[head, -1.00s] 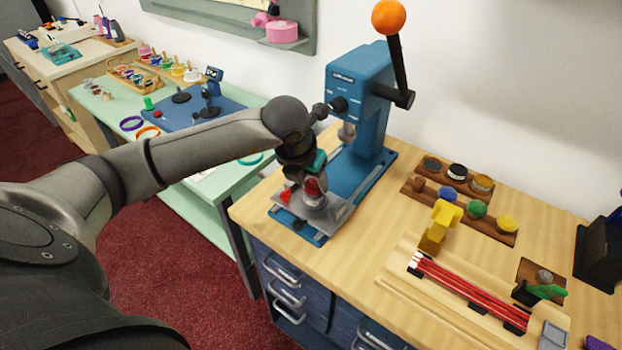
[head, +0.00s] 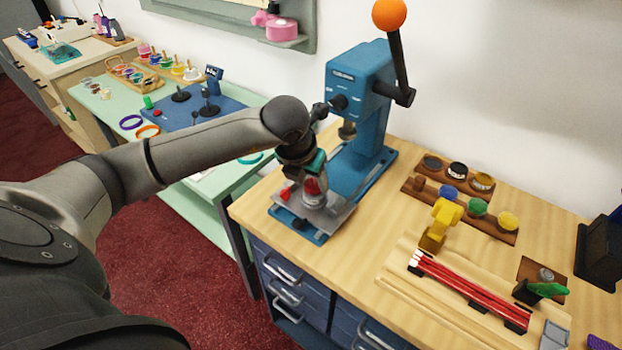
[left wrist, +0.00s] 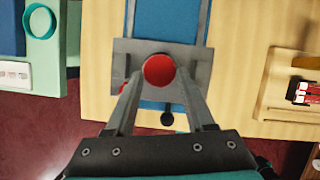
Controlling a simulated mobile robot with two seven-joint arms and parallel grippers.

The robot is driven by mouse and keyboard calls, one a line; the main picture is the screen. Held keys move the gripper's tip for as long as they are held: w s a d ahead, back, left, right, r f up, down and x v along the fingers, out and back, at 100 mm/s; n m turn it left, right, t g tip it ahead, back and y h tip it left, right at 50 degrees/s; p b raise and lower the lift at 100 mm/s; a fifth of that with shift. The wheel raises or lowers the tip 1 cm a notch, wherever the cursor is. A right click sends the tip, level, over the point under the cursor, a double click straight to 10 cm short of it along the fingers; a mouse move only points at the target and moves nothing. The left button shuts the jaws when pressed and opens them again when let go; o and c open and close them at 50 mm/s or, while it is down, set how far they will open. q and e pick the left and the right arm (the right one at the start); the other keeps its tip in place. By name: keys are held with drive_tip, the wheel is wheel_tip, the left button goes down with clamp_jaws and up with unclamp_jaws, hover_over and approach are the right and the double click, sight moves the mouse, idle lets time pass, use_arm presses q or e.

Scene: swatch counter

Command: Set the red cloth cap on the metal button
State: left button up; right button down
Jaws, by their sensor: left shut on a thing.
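The red cloth cap (head: 311,187) is between the fingertips of my left gripper (head: 309,190), low over the metal plate of the blue press (head: 362,75). In the left wrist view the cap (left wrist: 159,70) is a red disc held by both fingers, above the grey plate (left wrist: 196,63). A silvery round part (head: 314,201) shows just under the cap in the head view. I cannot tell whether it is the metal button, or whether the cap touches it. My right gripper is not in view.
A yellow tool (head: 441,222), wooden racks and red rods (head: 470,291) occupy the counter's right side. The counter between press and tray is clear.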

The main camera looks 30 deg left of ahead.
use_arm(q)
drive_tip(key=shift+f+b, duration=0.35)
drive_tip(key=shift+f, duration=0.05)
drive_tip(key=o, duration=0.9)
drive_tip(key=shift+r, duration=0.1)
drive_tip(key=p+v, duration=0.1)
drive_tip(key=v, duration=1.4)
drive_tip(key=shift+s, duration=0.1)
